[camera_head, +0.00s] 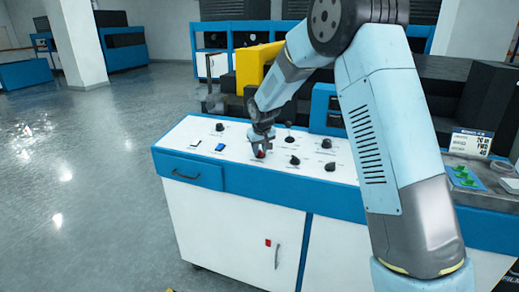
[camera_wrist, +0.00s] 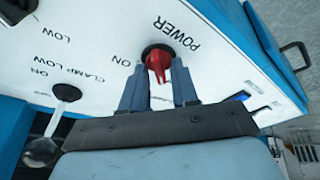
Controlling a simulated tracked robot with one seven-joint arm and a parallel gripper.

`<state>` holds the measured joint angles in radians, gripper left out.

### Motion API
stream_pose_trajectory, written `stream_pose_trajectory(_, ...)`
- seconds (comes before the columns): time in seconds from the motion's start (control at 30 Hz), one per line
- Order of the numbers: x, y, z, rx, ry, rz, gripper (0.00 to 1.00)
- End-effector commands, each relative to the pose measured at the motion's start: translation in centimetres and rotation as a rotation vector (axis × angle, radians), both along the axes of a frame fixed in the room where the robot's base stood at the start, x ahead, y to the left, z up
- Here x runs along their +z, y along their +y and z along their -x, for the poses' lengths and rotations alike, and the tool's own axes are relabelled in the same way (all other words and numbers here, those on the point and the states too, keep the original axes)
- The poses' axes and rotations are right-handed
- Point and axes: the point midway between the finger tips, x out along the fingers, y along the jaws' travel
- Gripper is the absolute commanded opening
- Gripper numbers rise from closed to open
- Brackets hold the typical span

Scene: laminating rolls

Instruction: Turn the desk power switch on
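The power switch is a red knob with a dark round base (camera_wrist: 158,60), set in the white desk top beside the words "POWER" and "ON" in the wrist view. My gripper (camera_wrist: 158,75) has its two fingers on either side of the red knob. I cannot tell whether the fingers touch the knob or stand just clear of it. In the head view my gripper (camera_head: 262,148) points down at the white desk top (camera_head: 190,133), and a bit of the red knob (camera_head: 261,154) shows at its tips.
A black lever knob (camera_wrist: 66,92) marked "CLAMP LOW" stands near the fingers at left. More black knobs (camera_head: 295,160) and a blue rocker switch (camera_head: 220,147) are on the same top. Dark rollers and a yellow block (camera_head: 252,68) rise behind. Open floor lies left.

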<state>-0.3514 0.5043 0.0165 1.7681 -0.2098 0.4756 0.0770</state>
Motion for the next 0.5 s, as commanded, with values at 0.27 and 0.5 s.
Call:
stream_pose_trajectory(0.27, 0.01, 0.24, 0.02, 0.001, 0.000, 0.000, 0.00)
stream_pose_trajectory(0.5, 0.01, 0.14, 0.05, -0.033, -0.002, -0.005, 0.00)
